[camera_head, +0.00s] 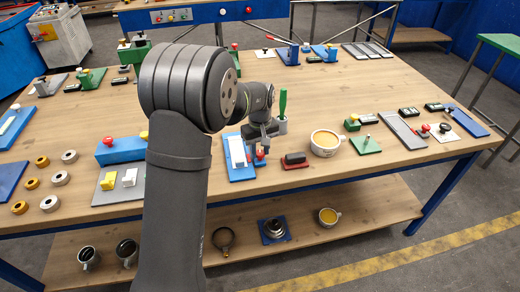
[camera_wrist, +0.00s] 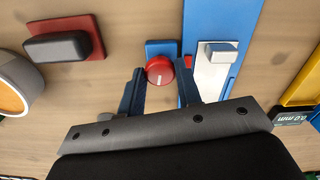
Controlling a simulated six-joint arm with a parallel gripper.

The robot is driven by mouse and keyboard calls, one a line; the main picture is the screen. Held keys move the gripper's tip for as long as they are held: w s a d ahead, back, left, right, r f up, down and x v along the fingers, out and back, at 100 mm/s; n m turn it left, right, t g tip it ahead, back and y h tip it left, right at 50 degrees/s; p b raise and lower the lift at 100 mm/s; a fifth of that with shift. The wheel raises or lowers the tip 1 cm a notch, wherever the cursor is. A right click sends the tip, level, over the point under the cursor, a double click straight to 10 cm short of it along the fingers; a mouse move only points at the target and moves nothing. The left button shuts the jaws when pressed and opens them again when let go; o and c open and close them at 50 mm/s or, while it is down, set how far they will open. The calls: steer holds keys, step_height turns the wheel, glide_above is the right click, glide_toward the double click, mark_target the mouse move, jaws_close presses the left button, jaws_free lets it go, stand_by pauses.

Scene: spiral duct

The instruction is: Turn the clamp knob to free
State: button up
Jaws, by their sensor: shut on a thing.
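The clamp knob (camera_wrist: 160,70) is round and red with a pale line on its top, on a small blue base (camera_wrist: 158,47). My gripper (camera_wrist: 160,82) has one dark finger on each side of it and is shut on it. In the head view, the red knob (camera_head: 260,155) shows just below my gripper (camera_head: 263,143), partly hidden by it. Beside the knob lies a long blue plate (camera_wrist: 236,20) with a white block (camera_wrist: 212,75) on it; the plate also shows in the head view (camera_head: 242,175). A small red piece (camera_wrist: 188,62) lies between knob and plate.
A black block on a red plate (camera_wrist: 92,25) and a mug (camera_wrist: 8,82) stand close by. In the head view, a green-handled tool (camera_head: 283,103) stands right behind my gripper.

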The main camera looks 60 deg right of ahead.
mark_target(260, 153)
steer(key=shift+n, duration=1)
steer(key=o, duration=1)
steer(key=shift+c, duration=0.2)
step_height(260, 153, up, 18)
steer(key=shift+f, duration=0.25)
steer(key=shift+f, duration=0.15)
step_height(260, 153, down, 17)
steer(key=shift+f, duration=0.1)
stand_by(0.4)
